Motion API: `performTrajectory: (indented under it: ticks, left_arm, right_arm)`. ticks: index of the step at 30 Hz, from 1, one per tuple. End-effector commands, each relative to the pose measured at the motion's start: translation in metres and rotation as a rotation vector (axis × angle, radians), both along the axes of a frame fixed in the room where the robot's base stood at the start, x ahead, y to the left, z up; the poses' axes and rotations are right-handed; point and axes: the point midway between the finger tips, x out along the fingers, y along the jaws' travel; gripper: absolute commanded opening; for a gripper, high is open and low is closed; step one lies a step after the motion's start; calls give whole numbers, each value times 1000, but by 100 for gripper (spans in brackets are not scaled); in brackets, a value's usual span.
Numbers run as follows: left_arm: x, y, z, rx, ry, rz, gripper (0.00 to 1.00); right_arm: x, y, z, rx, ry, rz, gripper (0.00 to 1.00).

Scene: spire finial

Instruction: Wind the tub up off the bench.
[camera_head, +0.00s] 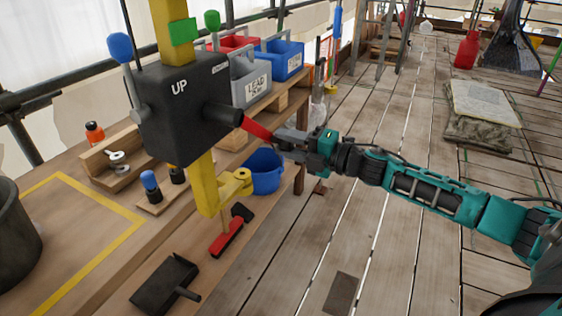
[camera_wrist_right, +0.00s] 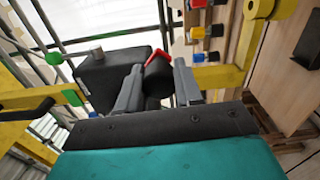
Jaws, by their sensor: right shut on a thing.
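A dark round tub (camera_head: 14,238) stands on the bench (camera_head: 95,225) at the left edge, partly cut off by the frame. A black winch box marked UP (camera_head: 185,110) sits on a yellow post, with a red crank arm (camera_head: 257,129) reaching out from its dark hub. My right gripper (camera_head: 281,138) is at the outer end of the crank arm. In the right wrist view my fingers (camera_wrist_right: 157,82) are shut on the dark crank grip (camera_wrist_right: 157,78), with red just beyond it. The line from winch to tub cannot be made out. My left gripper is not in view.
Blue-knobbed (camera_head: 119,47) and green-knobbed (camera_head: 212,19) levers stand by the winch box. A blue bucket (camera_head: 266,172), red brush (camera_head: 227,238) and dark dustpan (camera_head: 166,286) are near the post. Bins (camera_head: 285,60) stand behind. The plank floor at right is mostly clear.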

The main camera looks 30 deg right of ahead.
Motion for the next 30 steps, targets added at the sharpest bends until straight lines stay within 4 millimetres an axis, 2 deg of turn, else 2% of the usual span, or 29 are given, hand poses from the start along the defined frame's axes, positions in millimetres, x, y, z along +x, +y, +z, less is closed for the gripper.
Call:
performTrajectory:
  ticks: [1,15,30]
  left_arm:
    - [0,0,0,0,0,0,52]
    - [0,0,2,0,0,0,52]
    - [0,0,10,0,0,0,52]
  right_arm:
    - [3,-3,11,-38,-34,4,0]
    - [19,-31,72,-420,-266,4,0]
    - [22,-35,145,-827,-513,2,0]
